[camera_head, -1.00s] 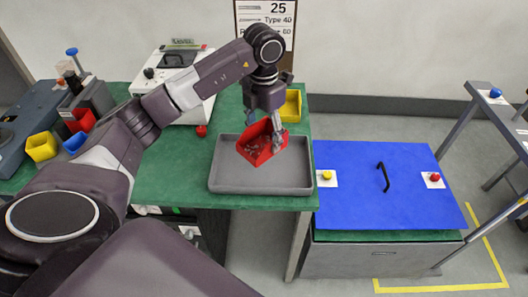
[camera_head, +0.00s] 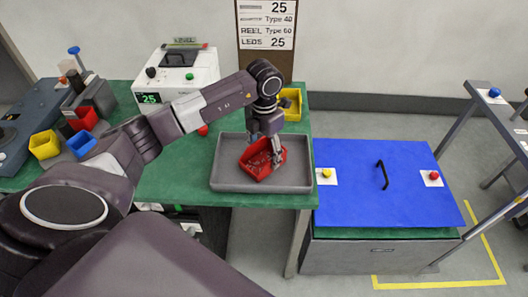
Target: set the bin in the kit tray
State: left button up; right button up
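A red bin (camera_head: 258,168) with small dark pieces in it is at the middle of the grey kit tray (camera_head: 230,183), inside its rim. It sits low and looks slightly turned; I cannot tell whether it rests on the tray floor. My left gripper (camera_head: 275,158) reaches down from above to the bin's right side, with its fingers at the bin's wall, and appears closed on that wall. The fingertips are partly hidden against the bin. My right gripper is not in view.
A yellow bin (camera_head: 291,104) stands behind the tray. A white device (camera_head: 185,75) with a green display is at the back left. Yellow (camera_head: 44,145), blue (camera_head: 81,144) and red bins (camera_head: 84,119) stand at left. A blue panel (camera_head: 350,200) with a black handle lies right.

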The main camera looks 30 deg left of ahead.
aim_at(264, 162)
pick_arm(q)
jog(key=o, duration=0.4)
jog(key=shift+r, duration=0.45)
notch_tip(264, 162, up, 11)
jog(key=b, duration=0.3)
jog(key=shift+r, duration=0.2)
